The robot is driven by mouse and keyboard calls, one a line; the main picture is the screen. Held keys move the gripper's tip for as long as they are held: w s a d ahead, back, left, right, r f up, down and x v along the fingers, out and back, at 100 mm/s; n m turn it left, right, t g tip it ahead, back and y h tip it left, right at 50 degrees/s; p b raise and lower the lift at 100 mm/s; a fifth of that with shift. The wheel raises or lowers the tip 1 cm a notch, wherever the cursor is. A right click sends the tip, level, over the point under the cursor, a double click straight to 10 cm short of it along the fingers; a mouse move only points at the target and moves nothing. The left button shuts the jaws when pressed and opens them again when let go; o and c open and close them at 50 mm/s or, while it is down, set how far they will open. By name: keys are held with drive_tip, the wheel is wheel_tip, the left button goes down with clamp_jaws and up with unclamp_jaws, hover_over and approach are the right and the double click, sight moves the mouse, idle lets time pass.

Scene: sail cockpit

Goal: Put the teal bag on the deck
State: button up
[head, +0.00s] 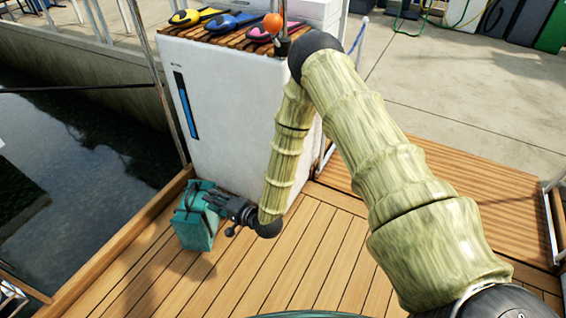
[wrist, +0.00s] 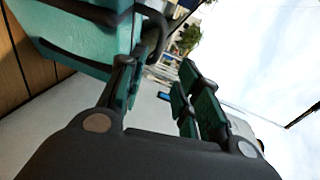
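The teal bag (head: 195,222), boxy with dark straps, is at the left side of the wooden deck, close to the white cabinet. It looks upright and resting on the planks, though its contact with them is not clear. My gripper (head: 215,201) is low, at the bag's upper right side. In the wrist view the bag (wrist: 85,35) fills the upper left, with a dark handle loop near the fingertips. My gripper (wrist: 158,75) has its fingers apart there, with nothing clearly between them. Whether the left finger touches the bag is unclear.
The white cabinet (head: 225,110) stands behind the bag, with a slatted top (head: 228,37) carrying blue, yellow and pink items and an orange ball (head: 273,23). A wooden edge (head: 125,238) borders dark water (head: 75,160) at left. The deck (head: 310,255) right of the bag is clear.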

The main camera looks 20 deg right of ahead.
drive_tip(key=s+d+f+n+g+h, duration=0.25)
drive_tip(key=s+f, duration=0.35)
drive_tip(key=s, duration=0.4)
drive_tip(key=s+d+f+n+g+h, duration=0.2)
drive_tip(key=s+d+f+n+g, duration=0.3)
drive_tip(key=s, duration=0.6)
drive_tip(key=s+d+n+g+h, duration=0.1)
drive_tip(key=s+d, duration=0.3)
drive_tip(key=s, duration=0.6)
drive_tip(key=s+d+n+g+h, duration=0.2)
drive_tip(key=s+d+g+h, duration=0.1)
drive_tip(key=s, duration=0.8)
drive_tip(key=shift+d+g, duration=0.65)
drive_tip(key=shift+g, duration=0.2)
drive_tip(key=shift+r, duration=0.1)
